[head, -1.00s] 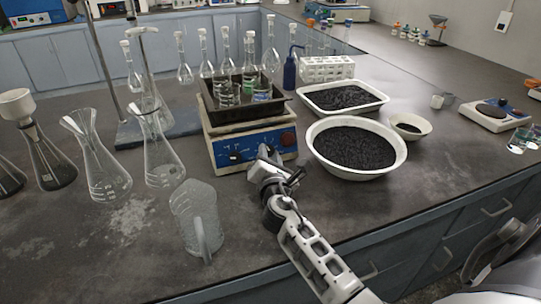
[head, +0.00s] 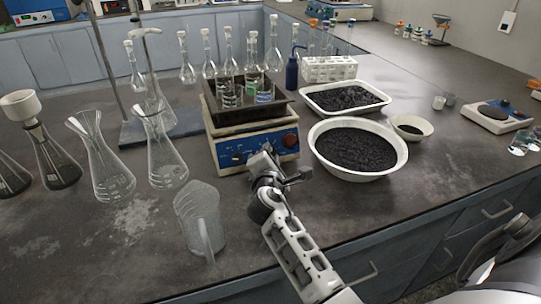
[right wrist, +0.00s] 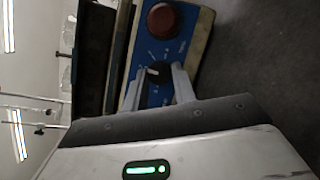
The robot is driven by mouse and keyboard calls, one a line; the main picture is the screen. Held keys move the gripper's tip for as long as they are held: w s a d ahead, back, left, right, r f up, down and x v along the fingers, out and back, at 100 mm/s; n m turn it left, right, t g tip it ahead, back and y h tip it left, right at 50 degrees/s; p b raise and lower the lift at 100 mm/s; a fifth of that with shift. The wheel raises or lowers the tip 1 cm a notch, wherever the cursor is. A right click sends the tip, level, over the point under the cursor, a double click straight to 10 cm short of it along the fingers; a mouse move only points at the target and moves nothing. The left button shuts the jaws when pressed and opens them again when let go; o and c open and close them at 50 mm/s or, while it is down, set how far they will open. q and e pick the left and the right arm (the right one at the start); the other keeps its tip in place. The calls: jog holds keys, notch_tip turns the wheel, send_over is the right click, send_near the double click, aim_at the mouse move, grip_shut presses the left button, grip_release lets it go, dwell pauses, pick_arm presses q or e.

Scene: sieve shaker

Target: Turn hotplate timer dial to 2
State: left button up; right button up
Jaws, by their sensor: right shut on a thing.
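The hotplate (head: 222,158) has a blue front panel with a red knob (head: 290,139) at its right and dark dials to the left of it. My right gripper (head: 266,150) reaches the middle of this panel from the front. In the right wrist view, its two fingers (right wrist: 158,80) stand on either side of a black dial (right wrist: 157,72) with a white pointer mark, shut on it. The red knob also shows there (right wrist: 163,20), clear of the fingers. Printed marks around the dial are too small to read. My left gripper is not in view.
A black tray (head: 218,117) with several beakers sits on the hotplate. A white bowl of black granules (head: 400,160) stands close on the right. A clear jug (head: 200,225) and glass flasks (head: 108,178) stand on the left. The bench front is mostly clear.

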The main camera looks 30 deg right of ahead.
jog(key=o, duration=1)
